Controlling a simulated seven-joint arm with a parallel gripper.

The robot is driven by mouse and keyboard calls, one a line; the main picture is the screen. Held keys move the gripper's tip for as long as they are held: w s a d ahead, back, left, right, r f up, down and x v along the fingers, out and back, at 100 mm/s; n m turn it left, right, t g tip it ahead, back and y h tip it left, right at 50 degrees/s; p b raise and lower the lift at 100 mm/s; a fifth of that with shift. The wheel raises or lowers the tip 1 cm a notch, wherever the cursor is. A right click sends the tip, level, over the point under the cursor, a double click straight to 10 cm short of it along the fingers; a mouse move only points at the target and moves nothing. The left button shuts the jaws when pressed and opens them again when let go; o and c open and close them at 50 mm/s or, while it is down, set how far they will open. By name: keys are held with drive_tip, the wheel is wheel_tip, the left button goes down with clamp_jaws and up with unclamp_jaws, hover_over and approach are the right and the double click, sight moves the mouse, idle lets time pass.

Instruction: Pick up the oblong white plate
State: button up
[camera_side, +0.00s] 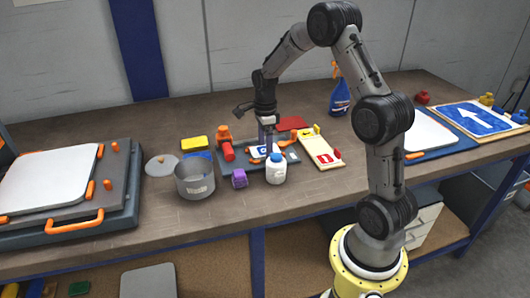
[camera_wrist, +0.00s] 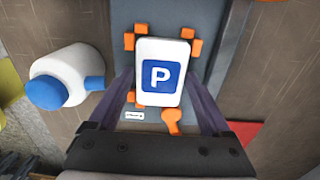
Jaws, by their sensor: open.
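The oblong white plate (camera_wrist: 174,102) carries a blue square with a white P. It lies on a grey-blue tray (camera_wrist: 205,10), with orange blocks around its far corners. In the side view the plate (camera_side: 257,150) is small and partly hidden by my gripper (camera_side: 267,142), which points down over it. In the wrist view the two purple-grey fingers of my gripper (camera_wrist: 163,88) are apart, one on each side of the plate's near half. The gripper is open and holds nothing. Whether the fingers touch the plate I cannot tell.
A white bottle with a blue cap (camera_side: 276,170) stands close to the plate. A metal pot (camera_side: 195,180), purple block (camera_side: 239,178), red cylinder (camera_side: 228,151) and cream board (camera_side: 321,149) surround the tray. A blue spray bottle (camera_side: 339,97) stands behind.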

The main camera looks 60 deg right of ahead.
drive_tip(key=c, duration=1)
